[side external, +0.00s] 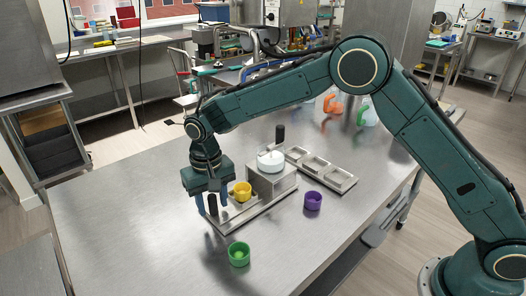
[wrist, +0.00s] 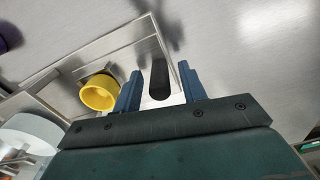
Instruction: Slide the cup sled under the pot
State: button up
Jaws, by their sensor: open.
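The cup sled (side external: 229,209) is a metal piece in a track on the steel table, with an upright black handle (side external: 212,204) at its near-left end. A yellow cup (side external: 242,190) sits on it; the cup also shows in the wrist view (wrist: 98,93). The pot (side external: 271,158), pale and round, stands on a metal block to the right of the cup. My gripper (side external: 211,206) is open and low over the handle end. In the wrist view the handle (wrist: 159,77) stands between my two blue fingers, with gaps showing on both sides.
A purple cup (side external: 313,201) stands right of the track, and a green cup (side external: 239,254) stands in front of it. A metal tray with several square hollows (side external: 345,181) lies behind, to the right. The table's left part is clear.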

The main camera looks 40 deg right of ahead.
aim_at(236, 197)
jog(key=shift+f, duration=0.3)
jog(key=shift+c, duration=0.2)
grip_shut()
jog(key=shift+d, duration=3.55)
jog(key=shift+o, duration=0.2)
grip_release()
jog(key=shift+a+r, duration=0.1)
jog(key=shift+r, duration=0.1)
